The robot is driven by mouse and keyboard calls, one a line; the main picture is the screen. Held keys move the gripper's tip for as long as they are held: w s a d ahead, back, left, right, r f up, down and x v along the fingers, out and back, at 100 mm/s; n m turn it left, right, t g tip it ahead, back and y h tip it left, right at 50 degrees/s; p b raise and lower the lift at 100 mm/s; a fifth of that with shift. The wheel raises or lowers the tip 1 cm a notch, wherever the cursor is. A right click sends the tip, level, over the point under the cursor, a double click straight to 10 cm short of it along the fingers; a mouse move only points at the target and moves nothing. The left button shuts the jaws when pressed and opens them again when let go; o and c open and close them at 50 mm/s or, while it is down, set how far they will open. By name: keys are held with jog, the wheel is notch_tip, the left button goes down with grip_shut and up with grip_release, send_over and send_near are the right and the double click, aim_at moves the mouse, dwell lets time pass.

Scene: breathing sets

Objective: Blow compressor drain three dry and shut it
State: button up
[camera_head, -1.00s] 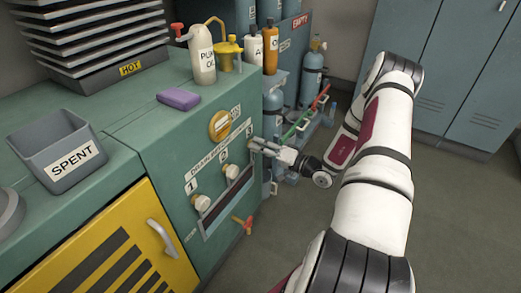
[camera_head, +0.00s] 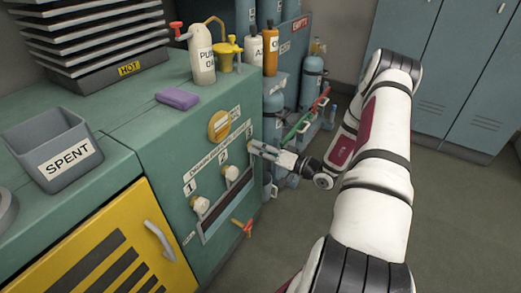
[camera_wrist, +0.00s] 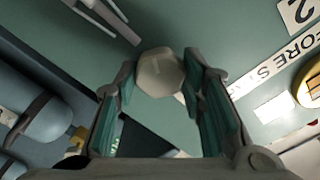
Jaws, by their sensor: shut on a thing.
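The green compressor cabinet (camera_head: 165,150) has a row of pale drain knobs on its front, labelled 1, 2 and 3. Drain knob one (camera_head: 201,204) and drain knob two (camera_head: 231,173) stand clear. My gripper (camera_head: 257,148) is at drain knob three, at the right end of the row, and hides most of it in the head view. In the wrist view, the pale faceted drain knob three (camera_wrist: 160,72) sits between the teal-padded fingertips of my gripper (camera_wrist: 160,80), which is shut on it. Whether air or water comes out cannot be seen.
A dark slot (camera_head: 215,207) runs below the knobs, with an orange-handled valve (camera_head: 243,228) near it. Bottles, a purple sponge (camera_head: 178,98) and the SPENT bin (camera_head: 55,150) stand on top. Gas cylinders (camera_head: 312,80) stand behind my gripper.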

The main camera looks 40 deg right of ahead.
jog(key=o, duration=1.1)
jog(key=shift+o, duration=0.2)
jog(key=v, duration=1.2)
